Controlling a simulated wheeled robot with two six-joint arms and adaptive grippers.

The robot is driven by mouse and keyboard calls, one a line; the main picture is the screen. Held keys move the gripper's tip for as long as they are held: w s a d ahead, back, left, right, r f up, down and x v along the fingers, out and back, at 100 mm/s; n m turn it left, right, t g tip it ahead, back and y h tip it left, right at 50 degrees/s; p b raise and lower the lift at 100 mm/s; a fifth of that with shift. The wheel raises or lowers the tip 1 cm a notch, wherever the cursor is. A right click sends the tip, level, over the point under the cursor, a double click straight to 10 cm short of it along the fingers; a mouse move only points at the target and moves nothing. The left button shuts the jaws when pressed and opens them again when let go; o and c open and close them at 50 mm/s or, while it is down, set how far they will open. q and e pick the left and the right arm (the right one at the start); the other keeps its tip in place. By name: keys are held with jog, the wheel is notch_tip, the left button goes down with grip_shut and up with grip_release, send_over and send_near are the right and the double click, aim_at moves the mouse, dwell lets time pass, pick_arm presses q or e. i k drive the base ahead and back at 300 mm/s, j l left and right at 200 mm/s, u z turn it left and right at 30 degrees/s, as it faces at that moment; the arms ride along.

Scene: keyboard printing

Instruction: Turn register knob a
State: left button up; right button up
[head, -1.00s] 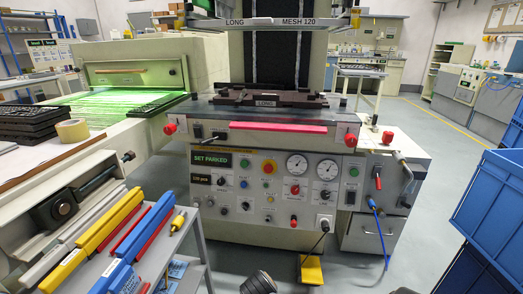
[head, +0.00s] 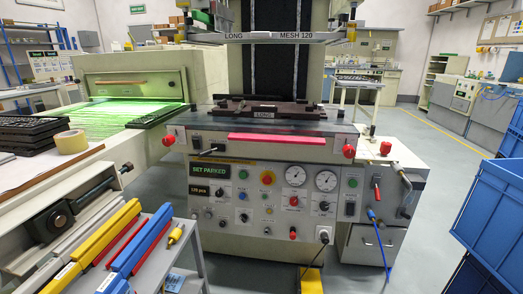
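The printing machine's front has a red knob at its left end (head: 168,140) and another red knob at its right end (head: 349,151), each beside a small white plate. The lettering on these plates is too small to read, so I cannot tell which knob is a. Between them runs a pink-red bar (head: 277,139) along the bed's front edge. Below is a grey control panel (head: 275,228) with dials, buttons and a green display reading "SET PARKED" (head: 210,170). Neither of my grippers is in view.
A cart with yellow, blue and red squeegee-like bars (head: 140,240) stands at front left. A green-lit conveyor (head: 105,125) is on the left. Blue crates (head: 492,200) stand at the right. Grey floor (head: 425,150) is open between machine and crates. A blue hose (head: 383,240) hangs at the machine's right.

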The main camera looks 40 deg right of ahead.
aim_at(169, 139)
jog(key=i+l+z, duration=0.1)
jog(key=z, duration=0.3)
jog(key=i+l+z, duration=0.1)
jog(key=l+z, duration=0.25)
jog(key=i+z, duration=0.15)
jog(key=z, duration=0.25)
